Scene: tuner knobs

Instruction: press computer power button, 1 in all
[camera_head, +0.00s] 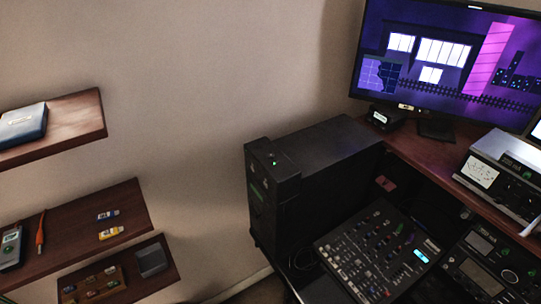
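A black computer tower (325,165) stands in the middle of the head view, against the wall and left of the desk. On the front part of its top is a small button (272,161) with a green light, which I take for the power button. A green strip also shows on its front face. Neither of my grippers is in view, and nothing touches the tower.
Wooden shelves (75,228) with small items are at the left. A mixer panel (375,250) lies right of the tower. A lit monitor (450,60) and a metered device (495,180) stand on the desk. The wall space between shelves and tower is free.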

